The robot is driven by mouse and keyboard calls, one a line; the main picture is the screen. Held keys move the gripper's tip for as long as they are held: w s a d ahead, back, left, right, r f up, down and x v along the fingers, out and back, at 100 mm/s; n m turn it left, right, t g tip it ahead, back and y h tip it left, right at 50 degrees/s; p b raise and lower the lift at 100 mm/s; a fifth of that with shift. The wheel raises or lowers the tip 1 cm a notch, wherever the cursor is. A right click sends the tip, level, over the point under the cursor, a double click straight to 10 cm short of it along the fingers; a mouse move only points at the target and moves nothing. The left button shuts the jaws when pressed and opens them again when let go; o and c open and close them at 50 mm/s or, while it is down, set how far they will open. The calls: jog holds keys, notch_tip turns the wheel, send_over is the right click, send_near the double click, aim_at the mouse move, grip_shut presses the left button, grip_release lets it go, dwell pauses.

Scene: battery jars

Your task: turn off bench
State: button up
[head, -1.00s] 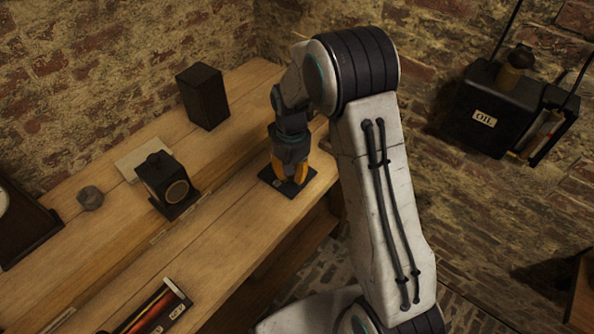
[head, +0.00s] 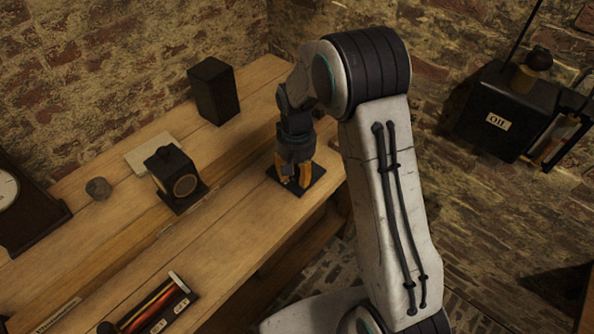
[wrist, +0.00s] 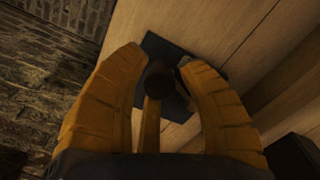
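A flat black switch base (head: 318,173) lies on the wooden bench (head: 232,228), near its right end. In the wrist view the base (wrist: 158,46) shows beyond my fingertips. A lever with a dark round knob (wrist: 158,80) and a brass-coloured stem (wrist: 152,120) stands between my fingers. My gripper (head: 294,184) points down over the base, and it also shows in the wrist view (wrist: 160,68). Its orange fingers are apart, one on each side of the lever, with gaps visible beside the knob. In the head view the fingers hide the lever.
A black box (head: 214,92) stands at the back of the bench.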

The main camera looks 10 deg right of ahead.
jog(key=o, duration=0.3)
jog(key=shift+w+r, duration=0.1)
notch_tip(320, 180, up, 12)
dwell(0.7)
dwell(0.5)
